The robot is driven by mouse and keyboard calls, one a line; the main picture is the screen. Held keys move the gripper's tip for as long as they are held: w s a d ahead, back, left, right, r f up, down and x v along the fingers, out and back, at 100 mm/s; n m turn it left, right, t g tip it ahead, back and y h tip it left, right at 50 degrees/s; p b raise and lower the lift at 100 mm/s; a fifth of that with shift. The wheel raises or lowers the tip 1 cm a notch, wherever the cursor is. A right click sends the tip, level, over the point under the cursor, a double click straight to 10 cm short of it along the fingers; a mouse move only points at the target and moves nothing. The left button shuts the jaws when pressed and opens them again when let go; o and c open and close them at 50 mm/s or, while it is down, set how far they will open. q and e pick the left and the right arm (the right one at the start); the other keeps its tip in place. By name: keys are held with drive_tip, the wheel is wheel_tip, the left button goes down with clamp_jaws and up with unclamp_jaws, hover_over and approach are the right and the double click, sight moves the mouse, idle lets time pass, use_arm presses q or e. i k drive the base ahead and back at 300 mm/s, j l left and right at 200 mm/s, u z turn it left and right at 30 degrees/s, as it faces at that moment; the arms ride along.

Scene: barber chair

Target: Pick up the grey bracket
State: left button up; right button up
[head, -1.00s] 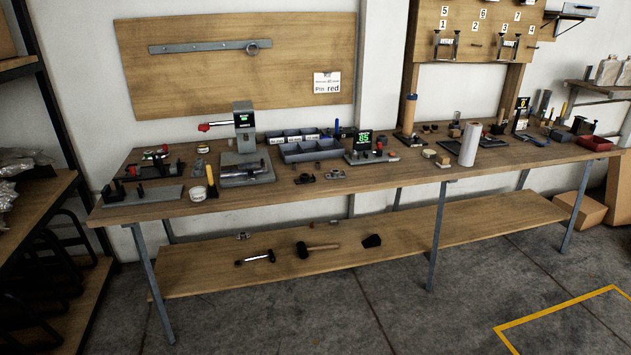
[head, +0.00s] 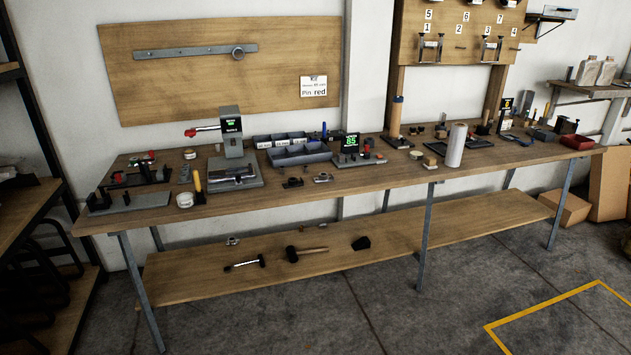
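A small grey metal piece (head: 323,178) lies on the workbench top, in front of the blue-grey bins. It may be the grey bracket, but it is too small to be sure. A similar darker piece (head: 292,182) lies just left of it. Another small greyish piece (head: 232,241) lies on the lower shelf, its shape unclear. Neither of my grippers shows in the head view.
The long wooden workbench (head: 375,183) holds a press (head: 233,150), blue-grey bins (head: 299,155), a lit display stand (head: 351,146) and a white cylinder (head: 455,146). Hammers (head: 306,252) lie on the lower shelf (head: 190,288). The grey floor (head: 430,320) in front is clear.

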sight(323, 177)
drive_tip(key=i+j+u, duration=0.1)
drive_tip(key=i+j, duration=0.6)
